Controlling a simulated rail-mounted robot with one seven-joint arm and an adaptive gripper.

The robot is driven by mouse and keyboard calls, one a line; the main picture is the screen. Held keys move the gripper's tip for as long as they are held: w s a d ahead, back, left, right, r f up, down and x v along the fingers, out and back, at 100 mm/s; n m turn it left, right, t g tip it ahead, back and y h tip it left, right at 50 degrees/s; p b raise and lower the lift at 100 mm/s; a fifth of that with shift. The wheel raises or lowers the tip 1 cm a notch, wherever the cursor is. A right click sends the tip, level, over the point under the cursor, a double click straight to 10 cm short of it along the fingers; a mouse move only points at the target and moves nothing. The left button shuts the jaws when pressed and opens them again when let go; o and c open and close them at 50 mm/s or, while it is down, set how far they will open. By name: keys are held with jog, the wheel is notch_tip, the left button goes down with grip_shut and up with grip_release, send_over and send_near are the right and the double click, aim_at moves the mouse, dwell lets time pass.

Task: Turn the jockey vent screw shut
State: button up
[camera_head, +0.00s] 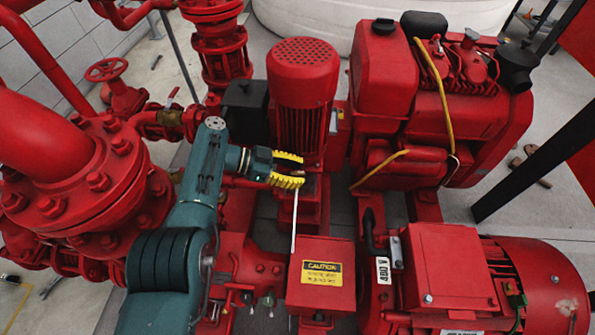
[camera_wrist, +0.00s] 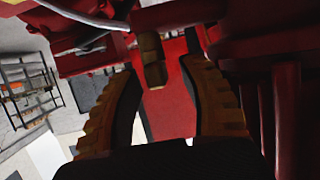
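The jockey pump's upright red motor (camera_head: 303,95) stands in the middle of the head view. My gripper (camera_head: 301,170) is at the lower part of this pump, pointing right, with its two yellow fingers apart. In the wrist view my gripper (camera_wrist: 165,70) is open, with a gap between the fingers. A brass, block-like fitting (camera_wrist: 151,58), which looks like the vent screw, shows between and just beyond the fingertips. I see no clear contact with it. In the head view I cannot make out the screw clearly; the fingers and pump body crowd that spot.
A red box with a yellow caution label (camera_head: 322,272) stands below my gripper. A red engine (camera_head: 440,110) with yellow hoses is at the right, and a large red motor (camera_head: 520,285) at the lower right. Red pipes and flanges (camera_head: 95,185) fill the left.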

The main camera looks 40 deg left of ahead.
aim_at(298, 172)
notch_tip(298, 172, up, 10)
dwell(0.6)
